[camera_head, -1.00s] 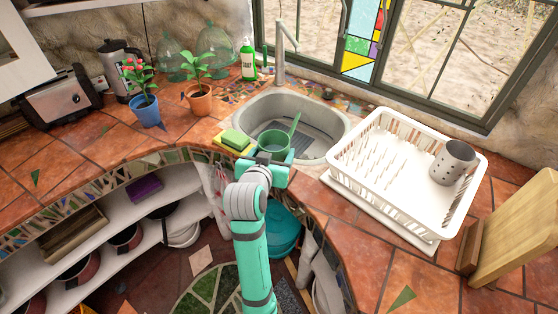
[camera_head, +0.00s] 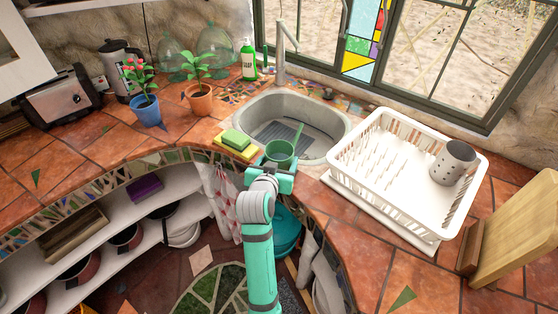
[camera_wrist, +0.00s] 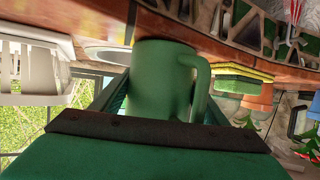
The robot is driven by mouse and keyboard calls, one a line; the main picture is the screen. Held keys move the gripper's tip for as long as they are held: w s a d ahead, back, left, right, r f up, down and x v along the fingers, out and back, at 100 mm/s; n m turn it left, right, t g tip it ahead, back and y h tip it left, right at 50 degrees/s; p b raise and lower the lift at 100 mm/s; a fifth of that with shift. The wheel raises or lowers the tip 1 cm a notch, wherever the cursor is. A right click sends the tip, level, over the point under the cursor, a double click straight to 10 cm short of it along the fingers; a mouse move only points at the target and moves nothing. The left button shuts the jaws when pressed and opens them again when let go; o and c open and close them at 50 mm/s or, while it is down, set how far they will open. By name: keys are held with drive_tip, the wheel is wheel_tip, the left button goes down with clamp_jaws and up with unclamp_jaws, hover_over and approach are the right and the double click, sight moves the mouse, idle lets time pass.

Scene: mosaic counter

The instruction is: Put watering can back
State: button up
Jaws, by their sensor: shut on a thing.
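The green watering can (camera_head: 279,153) is in my gripper at the front edge of the sink, in the head view. Its thin spout points up and to the right. My gripper (camera_head: 271,173) is shut on the can's body from the near side. In the wrist view, whose picture is upside down, the can (camera_wrist: 160,80) fills the middle between the fingers, with a loop handle on its right side. The can's underside is hidden in the head view, so I cannot tell its exact height above the counter edge.
The sink (camera_head: 328,135) lies just behind the can. Sponges (camera_head: 236,140) are on its left, and a white dish rack (camera_head: 385,215) with a metal cup is on its right. Two potted plants (camera_head: 200,104) (camera_head: 148,115) stand on the left counter, near open tiles.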

drive_tip(key=shift+f, duration=0.1)
drive_tip(key=o, duration=1.5)
